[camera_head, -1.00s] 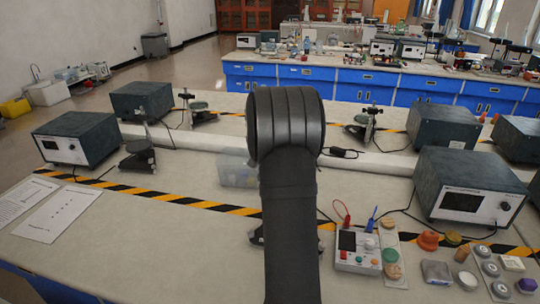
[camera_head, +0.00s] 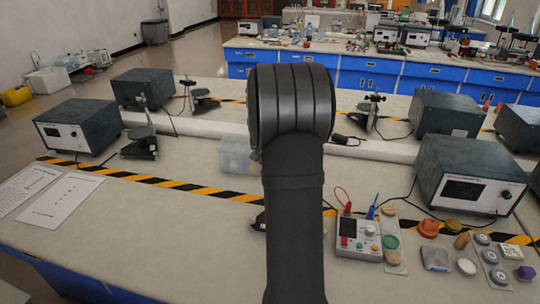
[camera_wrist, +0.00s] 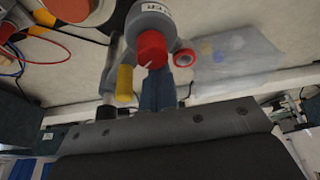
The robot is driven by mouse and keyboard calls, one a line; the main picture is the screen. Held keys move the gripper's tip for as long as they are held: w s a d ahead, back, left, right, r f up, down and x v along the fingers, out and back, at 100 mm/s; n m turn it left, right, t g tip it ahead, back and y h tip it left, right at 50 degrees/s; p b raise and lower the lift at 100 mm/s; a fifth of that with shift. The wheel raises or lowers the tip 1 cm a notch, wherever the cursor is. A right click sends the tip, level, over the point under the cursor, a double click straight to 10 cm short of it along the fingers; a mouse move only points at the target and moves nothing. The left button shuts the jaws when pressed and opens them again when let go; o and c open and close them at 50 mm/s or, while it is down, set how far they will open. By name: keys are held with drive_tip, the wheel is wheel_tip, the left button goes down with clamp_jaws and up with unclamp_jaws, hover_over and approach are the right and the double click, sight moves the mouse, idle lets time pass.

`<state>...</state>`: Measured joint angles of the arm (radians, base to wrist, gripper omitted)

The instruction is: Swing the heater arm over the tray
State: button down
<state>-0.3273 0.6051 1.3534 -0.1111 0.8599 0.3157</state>
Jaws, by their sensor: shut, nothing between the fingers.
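In the wrist view a grey heater body (camera_wrist: 150,22) with part of a label showing has a red end (camera_wrist: 152,48). A yellow grip (camera_wrist: 124,83) and a small red-ended knob (camera_wrist: 184,57) are beside it. An orange round piece with a pale rim (camera_wrist: 96,12), perhaps the tray, is cut off at the top left. My gripper (camera_wrist: 158,92) appears as blue-grey fingers, shut and empty, just below the red end; I cannot tell whether they touch anything. In the head view my arm hides the heater and gripper; only a dark base edge (camera_head: 259,222) shows beside it.
A clear plastic bin (camera_head: 238,155) stands behind my arm. A meter box with red and blue leads (camera_head: 359,240) and small lab pieces are at the right, before a dark power unit (camera_head: 470,178). Papers (camera_head: 60,202) lie on the left. The front middle of the bench is clear.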

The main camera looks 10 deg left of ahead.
drive_tip(key=shift+s+d+n+y, duration=0.4)
drive_tip(key=shift+s+d+n, duration=0.4)
drive_tip(key=shift+n, duration=0.3)
drive_tip(key=shift+s+d+n+g+y, duration=0.15)
drive_tip(key=shift+s+d+n, duration=0.4)
drive_tip(key=shift+d, duration=0.4)
drive_tip(key=shift+s+d+n+g+y, duration=0.1)
drive_tip(key=shift+s+d+n+y, duration=0.1)
drive_tip(key=shift+s+d+n, duration=0.55)
drive_tip(key=shift+s+d+n+g+y, duration=0.15)
drive_tip(key=shift+s+d+n, duration=0.15)
drive_tip(key=shift+d, duration=0.95)
drive_tip(key=w+a, duration=0.3)
drive_tip(key=a, duration=0.1)
drive_tip(key=d+v, duration=0.1)
drive_tip(key=v, duration=0.9)
drive_tip(key=shift+d, duration=0.25)
